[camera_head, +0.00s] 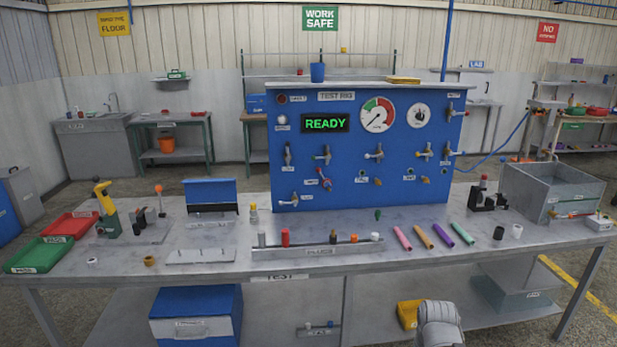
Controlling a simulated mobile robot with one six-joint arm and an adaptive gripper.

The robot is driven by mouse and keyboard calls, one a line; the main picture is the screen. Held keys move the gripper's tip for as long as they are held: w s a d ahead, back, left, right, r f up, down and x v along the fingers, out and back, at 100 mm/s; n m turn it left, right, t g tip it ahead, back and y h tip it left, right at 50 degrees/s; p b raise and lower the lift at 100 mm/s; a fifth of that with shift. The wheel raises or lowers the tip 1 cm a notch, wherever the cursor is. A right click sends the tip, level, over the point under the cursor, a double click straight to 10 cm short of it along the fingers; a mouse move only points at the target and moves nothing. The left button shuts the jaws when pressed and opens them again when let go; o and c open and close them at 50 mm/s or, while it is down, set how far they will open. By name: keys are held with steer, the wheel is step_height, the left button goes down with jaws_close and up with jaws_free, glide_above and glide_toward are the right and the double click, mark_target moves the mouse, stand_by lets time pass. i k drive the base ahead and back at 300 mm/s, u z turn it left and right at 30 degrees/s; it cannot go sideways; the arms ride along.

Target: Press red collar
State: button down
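The blue test panel (350,150) stands upright at the back of the workbench. A small fitting with a red part, which looks like a red collar (325,183), sits low on the left half of its face, below a metal valve handle (322,155). It is too small to make out in detail. Other small fittings, some brass-coloured (378,181), sit in the same row to the right. A grey rounded part at the bottom edge, right of centre, seems to be my arm. My gripper's fingers do not show. Nothing is seen touching the red part.
A plug rack (318,251) with a red plug (285,237) stands in front of the panel. Coloured tubes (424,237) lie to its right. Red (70,226) and green (40,255) trays sit at left, a metal bin (552,190) at right.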

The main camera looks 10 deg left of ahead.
mark_target(318, 170)
steer(key=u, duration=0.6)
steer(key=i, duration=1)
steer(key=z, duration=0.05)
